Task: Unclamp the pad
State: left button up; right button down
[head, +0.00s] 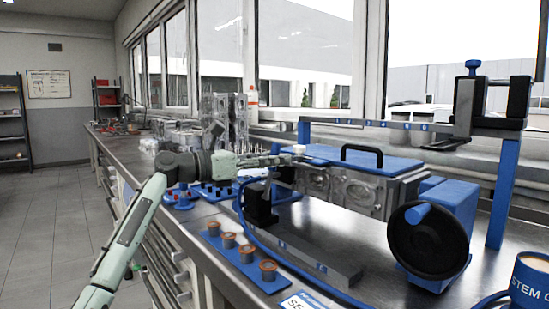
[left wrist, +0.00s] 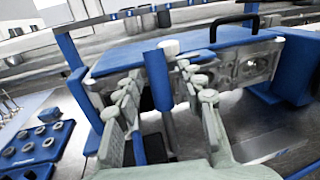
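The pad is a blue slab (head: 330,155) with a black handle (head: 362,152), lying on top of a grey metal engine block (head: 357,192). It also shows in the left wrist view (left wrist: 120,60). My left gripper (head: 294,159) is at the near left end of the block. In the left wrist view its two fingers (left wrist: 160,78) are spread, with a blue upright bar (left wrist: 158,82) between them. A white round knob (left wrist: 168,46) is at the bar's top. Whether the fingers touch the bar cannot be told. My right gripper is out of view.
A blue frame (head: 502,190) with a numbered grey rail (head: 385,126) and a black slide with a blue knob (head: 473,66) stands around the block. A black wheel (head: 428,241) is at front right. A blue tray (head: 238,258) with copper-coloured parts lies at the front edge.

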pick_arm(q)
jog(key=shift+w+d, duration=0.1)
jog(key=shift+d, duration=0.05)
jog(key=shift+c, duration=0.6)
grip_shut()
